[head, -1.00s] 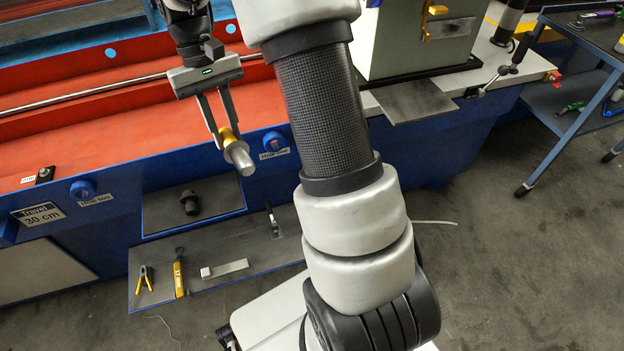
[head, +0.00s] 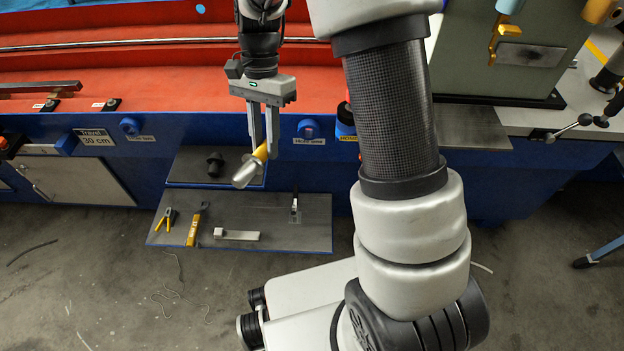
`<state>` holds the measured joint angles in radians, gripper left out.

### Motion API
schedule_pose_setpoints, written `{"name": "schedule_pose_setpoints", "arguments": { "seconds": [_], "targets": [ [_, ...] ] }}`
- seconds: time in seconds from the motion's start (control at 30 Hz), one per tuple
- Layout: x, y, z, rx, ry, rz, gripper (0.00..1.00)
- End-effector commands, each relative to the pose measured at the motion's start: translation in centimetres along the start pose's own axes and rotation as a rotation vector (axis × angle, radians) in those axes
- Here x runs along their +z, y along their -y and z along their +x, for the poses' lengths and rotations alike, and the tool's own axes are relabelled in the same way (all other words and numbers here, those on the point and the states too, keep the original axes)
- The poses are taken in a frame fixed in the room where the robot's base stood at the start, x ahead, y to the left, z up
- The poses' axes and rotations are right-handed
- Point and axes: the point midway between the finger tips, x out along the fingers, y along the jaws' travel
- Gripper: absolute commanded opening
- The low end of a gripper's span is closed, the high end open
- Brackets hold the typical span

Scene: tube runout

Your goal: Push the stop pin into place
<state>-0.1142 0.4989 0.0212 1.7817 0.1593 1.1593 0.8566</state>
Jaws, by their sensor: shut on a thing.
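The stop pin is a grey metal cylinder (head: 245,174) with a yellow band (head: 261,153). My gripper (head: 264,148) points down in front of the blue bench front and is shut on the pin at its yellow part. The pin is tilted, its grey end toward the lower left. A round blue fitting labelled as a hole (head: 308,128) is on the bench front, right of my gripper. Another such fitting (head: 130,126) is farther left, by the "Travel 30 cm" sign (head: 95,137). The pin appears apart from both.
Below is a dark shelf (head: 280,235) with yellow pliers (head: 167,218), a yellow tool (head: 195,226) and a pale block (head: 237,235). A black knobbed part (head: 215,164) stands on a small ledge left of the pin. A grey machine (head: 515,55) stands right.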

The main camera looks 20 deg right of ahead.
Motion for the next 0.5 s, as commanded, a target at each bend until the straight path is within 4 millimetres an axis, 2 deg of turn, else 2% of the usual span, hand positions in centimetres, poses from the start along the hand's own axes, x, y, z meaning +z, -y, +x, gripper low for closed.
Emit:
{"name": "schedule_pose_setpoints", "arguments": {
  "seconds": [0.1,0.27,0.4,0.5],
  "targets": [
    [0.9,1.4,0.9,-0.043,0.048,0.291,0.0],
    [0.8,2.7,1.9,-0.109,0.137,0.697,0.0],
    [-0.5,3.1,2.9,-0.185,0.251,1.099,0.0],
    [-2.2,2.4,4.2,-0.26,0.365,1.438,0.0]
  ]
}}
